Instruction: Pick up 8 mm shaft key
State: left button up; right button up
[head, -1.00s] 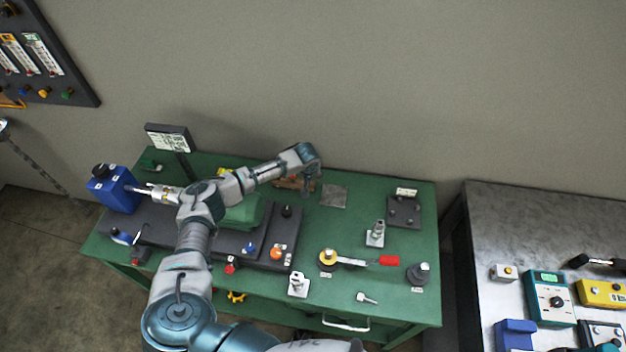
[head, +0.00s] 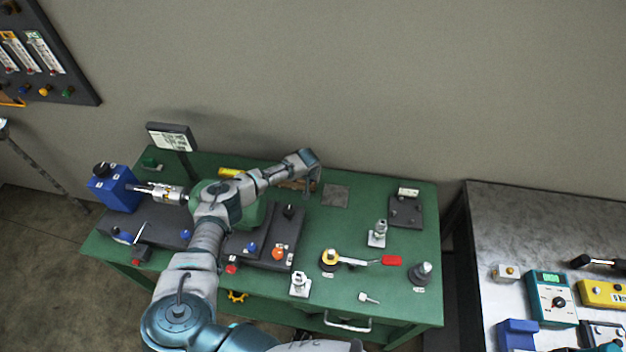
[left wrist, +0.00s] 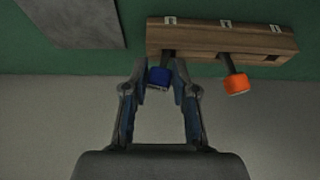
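A wooden block (left wrist: 205,38) with several small white labels holds a blue-headed piece (left wrist: 158,77) and an orange-headed piece (left wrist: 236,84). The labels are too small to read, so I cannot tell which piece is the 8 mm shaft key. My left gripper (left wrist: 160,68) is open in the left wrist view, with a finger on each side of the blue head and narrow gaps between. In the head view my left gripper (head: 312,188) points down at the block (head: 291,185), which it partly hides. My right gripper is not in view.
A grey plate (head: 335,196) lies right of the block on the green table (head: 385,285). A dark pump assembly (head: 285,240) with coloured knobs, a blue canister (head: 116,190), a red-handled tool (head: 391,260) and several metal parts stand around. The wall (head: 400,80) rises close behind.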

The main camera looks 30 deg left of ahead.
pick_arm(q)
jog(key=shift+a+f, duration=0.15)
jog(key=shift+a, duration=0.3)
grip_shut()
jog(key=shift+a+f, duration=0.15)
jog(key=shift+a, duration=0.45)
jog(key=shift+d, duration=0.3)
jog(key=r, duration=0.2)
jog(key=d+r, duration=0.1)
jog(key=r, duration=0.1)
jog(key=shift+s+d, duration=0.1)
jog(key=shift+s, duration=0.05)
jog(key=s+d+r, duration=0.1)
jog(key=s+d, duration=0.6)
jog(key=s, duration=0.6)
jog(key=shift+s+d+r, duration=0.15)
jog(key=shift+s, duration=0.1)
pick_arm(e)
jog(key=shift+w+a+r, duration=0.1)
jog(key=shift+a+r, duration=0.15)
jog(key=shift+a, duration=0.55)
pick_arm(q)
jog(key=shift+a, duration=0.2)
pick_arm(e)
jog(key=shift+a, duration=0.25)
